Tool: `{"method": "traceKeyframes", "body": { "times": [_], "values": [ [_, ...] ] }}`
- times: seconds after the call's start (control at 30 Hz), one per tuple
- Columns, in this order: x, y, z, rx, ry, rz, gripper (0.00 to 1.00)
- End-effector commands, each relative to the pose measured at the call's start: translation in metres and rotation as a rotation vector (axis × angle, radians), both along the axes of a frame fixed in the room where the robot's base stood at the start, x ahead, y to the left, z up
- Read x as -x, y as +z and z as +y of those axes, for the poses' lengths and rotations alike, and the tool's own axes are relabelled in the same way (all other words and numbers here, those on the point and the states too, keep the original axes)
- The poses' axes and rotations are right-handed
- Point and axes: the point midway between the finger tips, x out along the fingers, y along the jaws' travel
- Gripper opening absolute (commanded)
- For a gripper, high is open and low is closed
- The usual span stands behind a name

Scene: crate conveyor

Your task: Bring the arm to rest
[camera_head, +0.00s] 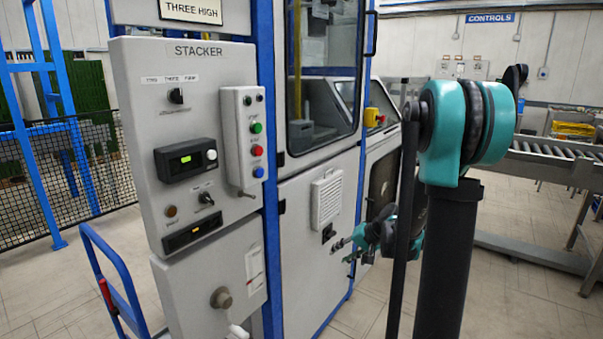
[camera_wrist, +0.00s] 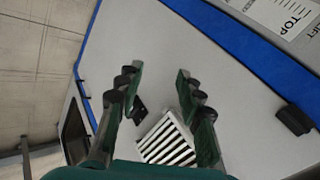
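My gripper (camera_head: 345,250) shows in the head view as dark teal fingers in front of the lower part of the stacker cabinet, to the right of the control panel. In the wrist view my gripper (camera_wrist: 158,84) has its two fingers well apart with nothing between them. Behind the fingers are the cabinet's grey panel (camera_wrist: 210,45) and a white slatted vent (camera_wrist: 168,143). My arm's teal joint and dark column stand in the right half of the head view. Part of the arm is hidden behind the column.
The stacker control panel (camera_head: 190,120) with its button box (camera_head: 248,140) stands at the left. A blue hand truck (camera_head: 112,285) is at its foot. A roller conveyor (camera_head: 555,160) lies at the far right. Tiled floor (camera_head: 510,300) is clear at the lower right.

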Motion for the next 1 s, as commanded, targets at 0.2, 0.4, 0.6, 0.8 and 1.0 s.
{"method": "traceKeyframes", "body": {
  "times": [0.2, 0.4, 0.6, 0.8, 1.0],
  "values": [
    [0.077, 0.004, -0.003, 0.186, 0.040, 0.013, 0.37],
    [0.145, -0.001, -0.016, 0.358, 0.077, 0.014, 0.37],
    [0.205, -0.012, -0.035, 0.519, 0.111, 0.009, 0.37],
    [0.240, -0.021, -0.051, 0.623, 0.134, 0.002, 0.37],
    [0.247, -0.023, -0.055, 0.650, 0.139, -0.001, 0.37]
  ]
}}
